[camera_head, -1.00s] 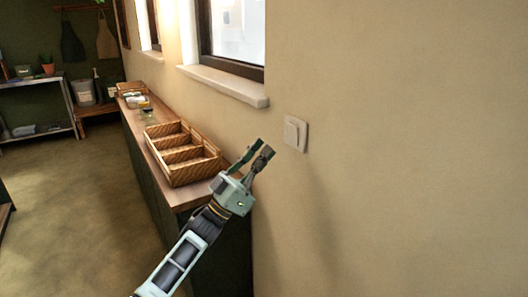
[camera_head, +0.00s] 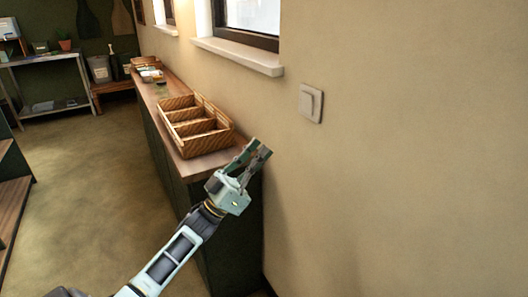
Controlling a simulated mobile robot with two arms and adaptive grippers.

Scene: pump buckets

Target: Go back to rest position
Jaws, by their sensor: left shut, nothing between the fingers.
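My left gripper (camera_head: 256,154) is at the centre of the head view, in front of the near end of the wooden counter. Its fingers point up and to the right, and it is shut and empty. Its arm comes in from the lower left. A white light switch (camera_head: 311,103) is on the beige wall, above and to the right of the fingertips, with a gap between them. My right gripper is not in view.
The counter (camera_head: 195,167) runs along the wall and carries a divided wicker basket (camera_head: 222,141). A window sill (camera_head: 238,56) juts out above. A metal shelf (camera_head: 43,57) stands at the back left. The floor (camera_head: 95,180) left of the counter is clear.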

